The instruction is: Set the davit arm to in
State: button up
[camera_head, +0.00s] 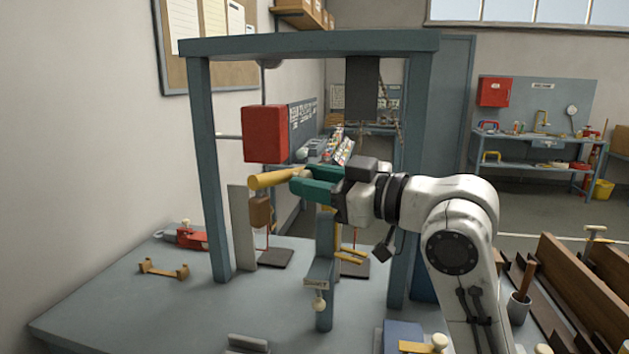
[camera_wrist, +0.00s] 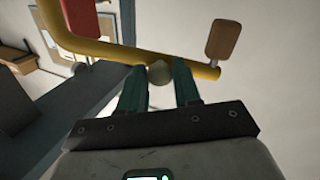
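The davit arm is a yellow bar (camera_head: 270,179) under the grey-blue frame, with its near end just left of my gripper. In the wrist view the bar (camera_wrist: 103,48) runs across the top, and a round grey knob (camera_wrist: 158,73) stands out from it. My gripper (camera_head: 294,180) has green fingers, which also show in the wrist view (camera_wrist: 159,78). The fingertips stand on either side of the knob and appear to touch it on both sides. A brown block (camera_head: 260,212) hangs from the bar and shows at its right end in the wrist view (camera_wrist: 223,40).
A red box (camera_head: 265,134) sits just above and behind the bar. The frame's left post (camera_head: 212,180) and right post (camera_head: 408,270) flank my gripper. Below stands a short blue-grey post (camera_head: 322,270) with a label and knob. The left front of the bench (camera_head: 130,310) is mostly clear.

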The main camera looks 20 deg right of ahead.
aim_at(272, 175)
grip_shut()
jog(key=shift+w+a, duration=0.1)
jog(key=shift+a, duration=0.05)
jog(key=shift+w+a+m+t+h+p, duration=0.35)
jog(key=shift+a+m+h, duration=0.1)
jog(key=shift+h, duration=0.15)
jog(key=shift+w+a+m+t+h+p, duration=0.25)
jog(key=shift+a+m+t+h, duration=0.15)
jog(key=shift+h, duration=0.2)
jog(key=w+a+m+h, duration=0.1)
jog(key=h, duration=0.1)
jog(key=w+a+m+t+h, duration=0.1)
jog(key=m+h, duration=0.1)
jog(key=w+a+m+h+p, duration=0.1)
jog(key=w+h, duration=0.1)
jog(key=shift+m+t+h, duration=0.25)
jog(key=shift+h, duration=0.05)
jog(key=w+m+g+h+b, duration=0.3)
jog(key=w+m+h+b, duration=0.2)
jog(key=h, duration=0.6)
jog(key=shift+w+a+m+g+h, duration=0.2)
jog(key=shift+w+m+g+h, duration=0.15)
jog(key=shift+w+m, duration=1.25)
jog(key=shift+w, duration=0.25)
